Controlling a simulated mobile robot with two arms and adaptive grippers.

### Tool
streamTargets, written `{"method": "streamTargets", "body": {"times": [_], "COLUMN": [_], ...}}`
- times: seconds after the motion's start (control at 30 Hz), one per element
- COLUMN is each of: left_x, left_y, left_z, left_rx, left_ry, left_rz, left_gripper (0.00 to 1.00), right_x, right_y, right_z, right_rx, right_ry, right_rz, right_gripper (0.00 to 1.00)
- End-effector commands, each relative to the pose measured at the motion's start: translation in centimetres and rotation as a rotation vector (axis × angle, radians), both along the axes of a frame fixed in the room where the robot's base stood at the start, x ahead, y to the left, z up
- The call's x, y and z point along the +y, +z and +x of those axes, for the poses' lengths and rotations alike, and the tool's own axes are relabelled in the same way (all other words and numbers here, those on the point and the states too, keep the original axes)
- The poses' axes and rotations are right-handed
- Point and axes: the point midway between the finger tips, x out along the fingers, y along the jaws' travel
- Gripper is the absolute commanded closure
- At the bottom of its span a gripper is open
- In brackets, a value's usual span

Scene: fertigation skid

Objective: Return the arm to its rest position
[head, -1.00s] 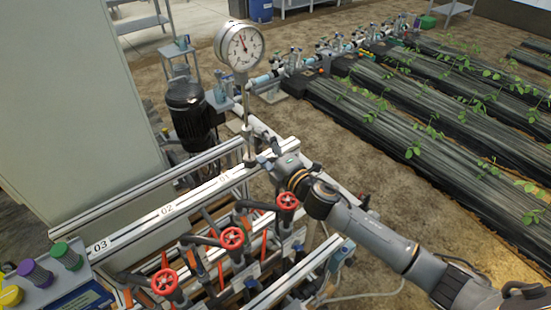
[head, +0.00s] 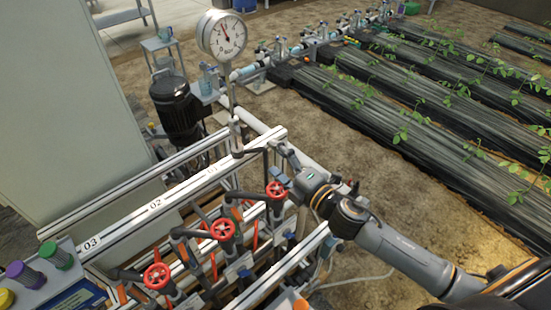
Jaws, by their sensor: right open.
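My right arm (head: 400,255) comes in from the lower right and reaches toward the skid's frame. Its gripper (head: 280,163) is at the end of the wrist, open, close to the right end of the aluminium rail marked 01, 02 and 03 (head: 155,203). It is small and dark against the pipes, and I see nothing held in it. I cannot tell whether it touches anything. The nearest red valve handwheel (head: 275,189) is just below and left of the wrist. My left gripper is not in view.
A round pressure gauge (head: 222,35) stands on a thin stem above the rail. More red handwheels (head: 223,230) and pipes crowd the skid below. A grey cabinet (head: 70,110) is at left. Bare soil (head: 350,140) lies open between the skid and the planted beds (head: 430,110).

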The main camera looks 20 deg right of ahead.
Motion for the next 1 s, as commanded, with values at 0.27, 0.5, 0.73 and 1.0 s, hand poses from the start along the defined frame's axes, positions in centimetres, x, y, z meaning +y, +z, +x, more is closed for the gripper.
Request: {"method": "streamTargets", "body": {"times": [0.27,0.5,0.73,1.0], "left_x": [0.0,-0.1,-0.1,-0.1], "left_y": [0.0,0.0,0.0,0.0], "left_z": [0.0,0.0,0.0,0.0], "left_rx": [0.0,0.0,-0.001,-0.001], "left_ry": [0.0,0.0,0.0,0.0], "left_rz": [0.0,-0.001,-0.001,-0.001], "left_gripper": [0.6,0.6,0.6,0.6], "right_x": [-0.1,-2.7,-5.5,-4.7], "right_y": [-0.1,-2.5,-9.5,-13.6], "right_z": [0.0,-2.1,-10.4,-20.0], "right_rx": [0.008,0.233,0.684,1.057], "right_ry": [-0.009,-0.276,-0.7,-0.994], "right_rz": [0.011,0.312,0.727,0.946], "right_gripper": [0.17,0.17,0.17,0.17]}}
